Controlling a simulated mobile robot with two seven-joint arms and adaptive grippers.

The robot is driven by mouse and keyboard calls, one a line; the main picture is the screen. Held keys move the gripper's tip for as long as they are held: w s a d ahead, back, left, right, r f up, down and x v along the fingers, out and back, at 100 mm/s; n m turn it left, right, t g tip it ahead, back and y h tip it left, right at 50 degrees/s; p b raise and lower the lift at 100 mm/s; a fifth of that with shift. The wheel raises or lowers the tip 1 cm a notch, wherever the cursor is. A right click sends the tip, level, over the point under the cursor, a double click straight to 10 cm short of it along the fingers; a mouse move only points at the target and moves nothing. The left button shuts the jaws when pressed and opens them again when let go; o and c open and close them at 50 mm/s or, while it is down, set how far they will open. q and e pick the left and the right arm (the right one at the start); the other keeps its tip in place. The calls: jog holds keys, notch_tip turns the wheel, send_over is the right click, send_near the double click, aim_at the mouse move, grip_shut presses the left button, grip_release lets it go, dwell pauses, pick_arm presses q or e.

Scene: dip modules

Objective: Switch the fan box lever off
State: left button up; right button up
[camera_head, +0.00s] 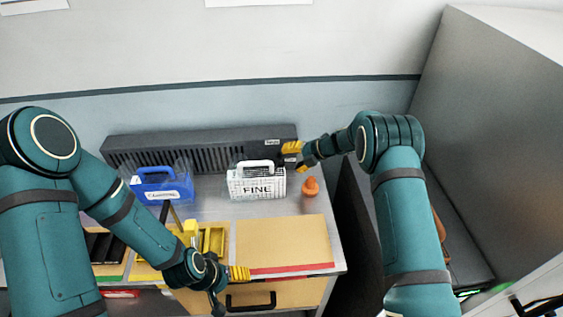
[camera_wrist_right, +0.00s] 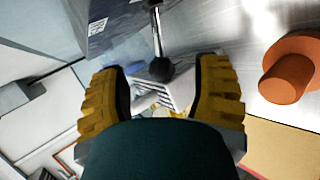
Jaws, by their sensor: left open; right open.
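The fan box (camera_head: 270,148) is a dark grey unit at the right end of a long slatted vent against the wall. In the right wrist view its side (camera_wrist_right: 112,24) shows a white label. Its lever (camera_wrist_right: 158,38) is a metal rod with a black ball knob (camera_wrist_right: 160,69). My right gripper (camera_head: 300,155) is open beside the fan box. In the right wrist view its yellow fingers (camera_wrist_right: 160,72) stand on either side of the knob, with gaps on both sides. The lever is not clear in the head view. My left gripper (camera_head: 232,280) is open over the bench front.
A white basket marked FINE (camera_head: 257,183) and a blue basket (camera_head: 162,184) stand before the vent. An orange knob-shaped object (camera_head: 310,187) is right of the white basket. A tan board (camera_head: 283,243) lies in front. A grey cabinet (camera_head: 490,120) stands at right.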

aim_at(282, 162)
jog(key=x, duration=0.5)
grip_shut()
dwell(0.3)
